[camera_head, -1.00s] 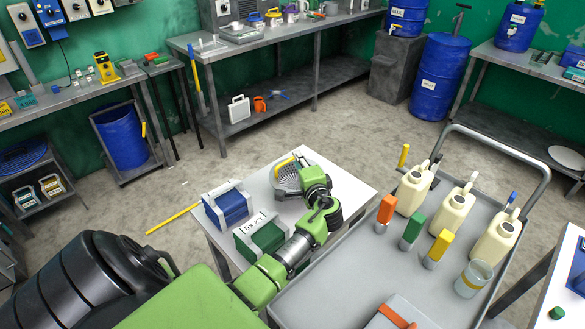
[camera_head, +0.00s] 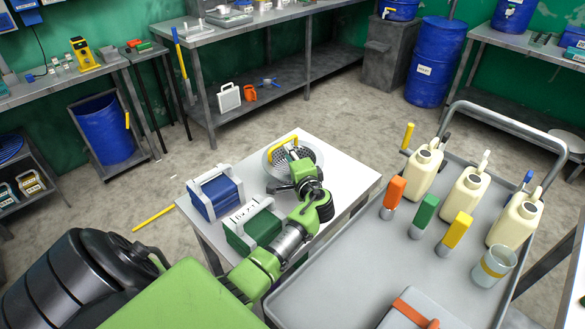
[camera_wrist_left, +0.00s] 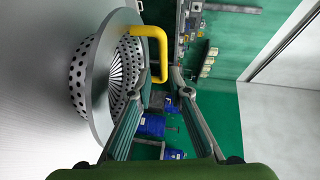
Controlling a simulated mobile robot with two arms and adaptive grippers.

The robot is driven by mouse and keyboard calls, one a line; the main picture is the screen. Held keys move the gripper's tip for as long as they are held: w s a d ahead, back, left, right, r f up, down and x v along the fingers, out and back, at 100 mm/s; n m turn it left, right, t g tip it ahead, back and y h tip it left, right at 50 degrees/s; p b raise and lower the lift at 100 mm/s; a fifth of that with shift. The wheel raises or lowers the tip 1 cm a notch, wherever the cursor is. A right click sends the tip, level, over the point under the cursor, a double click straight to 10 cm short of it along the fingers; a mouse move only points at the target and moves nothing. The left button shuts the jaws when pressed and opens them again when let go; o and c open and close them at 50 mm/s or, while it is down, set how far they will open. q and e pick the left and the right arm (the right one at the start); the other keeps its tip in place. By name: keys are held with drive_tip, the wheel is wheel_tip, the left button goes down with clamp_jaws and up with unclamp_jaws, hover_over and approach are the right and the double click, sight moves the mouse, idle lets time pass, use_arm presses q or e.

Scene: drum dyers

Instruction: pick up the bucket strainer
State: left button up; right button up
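The bucket strainer (camera_head: 308,152) is a perforated metal bowl with a wide rim and a yellow handle. It sits at the far end of the small white table (camera_head: 350,178). My left gripper (camera_head: 284,177) is at the near side of the strainer and partly covers it. In the left wrist view, the strainer (camera_wrist_left: 98,75) is at the left, and its yellow handle (camera_wrist_left: 162,50) reaches between the spread fingers of my left gripper (camera_wrist_left: 160,72). The fingers look open, and I cannot tell whether they touch the handle. My right gripper is not in view.
A blue case (camera_head: 214,197) and a green case (camera_head: 253,230) stand on the same table, left of my arm. A grey cart (camera_head: 375,270) with cream jugs (camera_head: 463,196) and coloured-top pieces is close on the right. Bare floor lies beyond the table.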

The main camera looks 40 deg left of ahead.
sight(282, 143)
use_arm(q)
drive_tip(key=shift+x, duration=0.85)
drive_tip(key=x, duration=0.1)
drive_tip(key=p+x, duration=0.1)
drive_tip(key=x, duration=0.2)
drive_tip(key=shift+s+a+r, duration=0.2)
drive_tip(key=shift+a+r, duration=0.05)
drive_tip(key=shift+r, duration=0.05)
drive_tip(key=shift+w+a+f, duration=0.2)
drive_tip(key=shift+w+a, duration=0.2)
drive_tip(key=shift+a, duration=0.1)
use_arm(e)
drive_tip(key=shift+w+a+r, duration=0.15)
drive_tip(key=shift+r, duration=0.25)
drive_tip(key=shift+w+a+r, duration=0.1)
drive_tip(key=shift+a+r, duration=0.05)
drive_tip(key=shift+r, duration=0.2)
use_arm(q)
drive_tip(key=shift+r, duration=0.1)
clamp_jaws()
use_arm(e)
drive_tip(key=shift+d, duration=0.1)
